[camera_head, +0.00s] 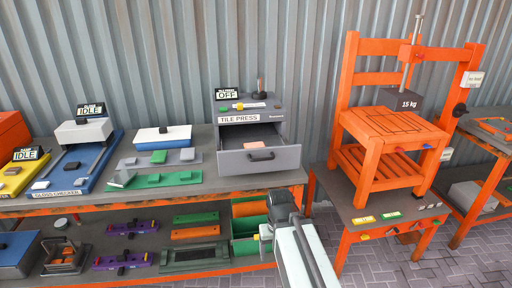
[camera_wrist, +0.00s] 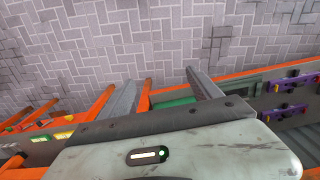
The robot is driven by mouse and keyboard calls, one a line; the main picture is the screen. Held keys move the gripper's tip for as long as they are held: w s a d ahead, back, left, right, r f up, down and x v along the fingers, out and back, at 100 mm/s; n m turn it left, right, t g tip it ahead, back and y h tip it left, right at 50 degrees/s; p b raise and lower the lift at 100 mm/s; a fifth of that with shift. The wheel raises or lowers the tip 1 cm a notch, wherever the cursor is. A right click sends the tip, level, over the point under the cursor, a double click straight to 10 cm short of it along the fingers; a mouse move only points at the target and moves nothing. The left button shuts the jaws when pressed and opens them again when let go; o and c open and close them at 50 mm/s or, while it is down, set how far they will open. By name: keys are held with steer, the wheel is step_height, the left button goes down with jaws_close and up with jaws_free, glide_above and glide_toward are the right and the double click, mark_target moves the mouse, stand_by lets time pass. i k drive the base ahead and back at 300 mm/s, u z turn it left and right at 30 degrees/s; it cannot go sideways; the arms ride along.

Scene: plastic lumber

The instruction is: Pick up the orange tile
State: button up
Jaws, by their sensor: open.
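In the head view my arm's end is at the lower middle, in front of and below the drawer, beside green bins (camera_head: 246,247).
An orange press stand (camera_head: 400,130) with a 15 kg weight (camera_head: 401,99) stands right of the bench. Blue gloss checker (camera_head: 75,165) and several green and grey tiles lie left. The lower shelf holds purple fixtures (camera_head: 124,261) and orange boards (camera_head: 195,232). Brick floor (camera_head: 375,262) is open in front.

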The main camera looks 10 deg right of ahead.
mark_target(258, 144)
steer(key=u, duration=3.65)
steer(key=k, duration=1.35)
steer(key=z, duration=1.5)
steer(key=i, duration=1.7)
steer(key=u, duration=0.05)
